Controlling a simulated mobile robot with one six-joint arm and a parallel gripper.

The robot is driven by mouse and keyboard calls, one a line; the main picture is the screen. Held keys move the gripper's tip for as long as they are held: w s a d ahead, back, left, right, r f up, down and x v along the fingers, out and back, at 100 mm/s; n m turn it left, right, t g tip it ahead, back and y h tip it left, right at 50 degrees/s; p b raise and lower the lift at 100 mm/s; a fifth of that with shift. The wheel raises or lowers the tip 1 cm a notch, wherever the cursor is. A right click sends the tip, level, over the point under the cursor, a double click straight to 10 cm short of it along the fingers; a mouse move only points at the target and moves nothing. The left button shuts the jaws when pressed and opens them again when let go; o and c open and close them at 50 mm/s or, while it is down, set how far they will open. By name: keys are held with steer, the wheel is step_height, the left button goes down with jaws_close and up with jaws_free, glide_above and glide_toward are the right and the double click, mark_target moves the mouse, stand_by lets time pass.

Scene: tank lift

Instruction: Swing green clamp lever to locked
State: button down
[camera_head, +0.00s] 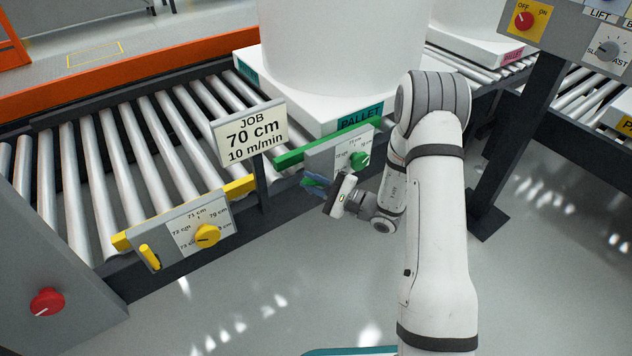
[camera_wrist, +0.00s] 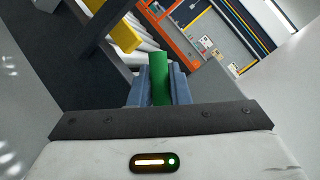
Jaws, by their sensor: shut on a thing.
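The green clamp lever (camera_wrist: 160,80) stands between the two blue fingers of my gripper (camera_wrist: 158,88) in the wrist view. My gripper is shut on it. In the head view my gripper (camera_head: 314,184) is at the lower left of the grey panel (camera_head: 325,152) with the green knob (camera_head: 360,159). Only a small green part of the lever (camera_head: 315,181) shows there, and the fingers hide the rest. The lever's angle and any locked mark are hard to make out.
A yellow lever (camera_head: 149,256) and yellow knob (camera_head: 207,235) sit on another panel at left. The JOB sign (camera_head: 250,133) stands on a post between the panels. A white pallet (camera_head: 300,112) bears a large white tank (camera_head: 340,45). A red knob (camera_head: 47,302) is at lower left.

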steer(key=shift+w, duration=0.1)
steer(key=c, duration=1.4)
jaws_free()
steer(key=shift+o, duration=0.2)
steer(key=shift+d, duration=0.15)
steer(key=p+v, duration=0.2)
steer(key=v, duration=0.5)
steer(key=shift+s+d, duration=0.25)
steer(key=shift+s, duration=0.05)
